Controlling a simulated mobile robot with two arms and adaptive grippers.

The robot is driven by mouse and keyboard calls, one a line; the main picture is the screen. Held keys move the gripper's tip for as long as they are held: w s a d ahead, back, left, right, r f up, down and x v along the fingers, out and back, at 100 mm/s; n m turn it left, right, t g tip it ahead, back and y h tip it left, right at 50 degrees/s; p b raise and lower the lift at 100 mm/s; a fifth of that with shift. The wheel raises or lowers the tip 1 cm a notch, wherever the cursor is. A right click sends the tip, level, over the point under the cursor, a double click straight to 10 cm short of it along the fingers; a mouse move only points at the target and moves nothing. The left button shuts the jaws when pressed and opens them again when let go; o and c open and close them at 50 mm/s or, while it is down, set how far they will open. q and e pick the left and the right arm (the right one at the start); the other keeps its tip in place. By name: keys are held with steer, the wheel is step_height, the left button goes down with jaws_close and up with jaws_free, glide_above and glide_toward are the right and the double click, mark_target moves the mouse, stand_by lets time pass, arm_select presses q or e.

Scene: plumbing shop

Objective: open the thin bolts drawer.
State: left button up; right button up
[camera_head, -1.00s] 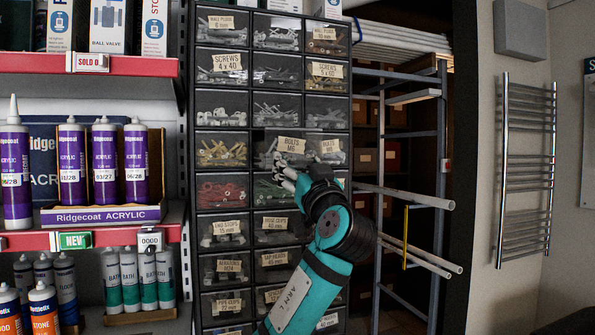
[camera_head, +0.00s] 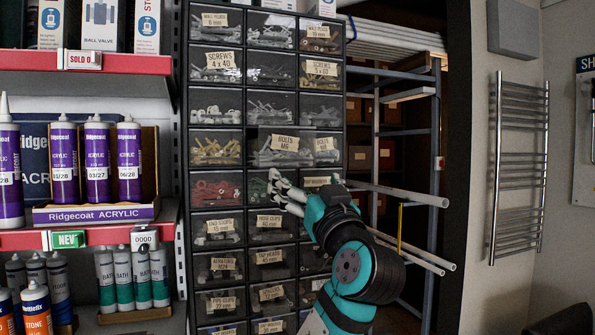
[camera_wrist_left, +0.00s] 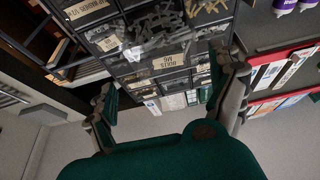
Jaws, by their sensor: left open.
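The thin bolts drawer is probably the one labelled BOLTS M6 (camera_head: 265,155), in the middle column of the black drawer cabinet (camera_head: 245,170). Its clear front shows grey bolts and looks larger than its neighbours, as if it stands out from the cabinet. A smaller-looking drawer labelled BOLTS M8 (camera_head: 327,156) is to its right. The BOLTS M6 label (camera_wrist_left: 170,61) shows upside down in the left wrist view, ahead between the fingers. My left gripper (camera_head: 288,190) is open and empty, just below the M6 drawer, apart from it. My right gripper is out of view.
Red-edged shelves (camera_head: 90,238) with purple acrylic tubes (camera_head: 97,165) stand left of the cabinet. A metal rack (camera_head: 436,160) with long white pipes (camera_head: 410,196) sticking out is on the right. A chrome towel rail (camera_head: 520,165) hangs on the right wall.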

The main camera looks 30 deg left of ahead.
arm_select(q)
steer(key=v, duration=0.4)
steer(key=shift+s, duration=0.1)
steer(key=shift+f, duration=0.1)
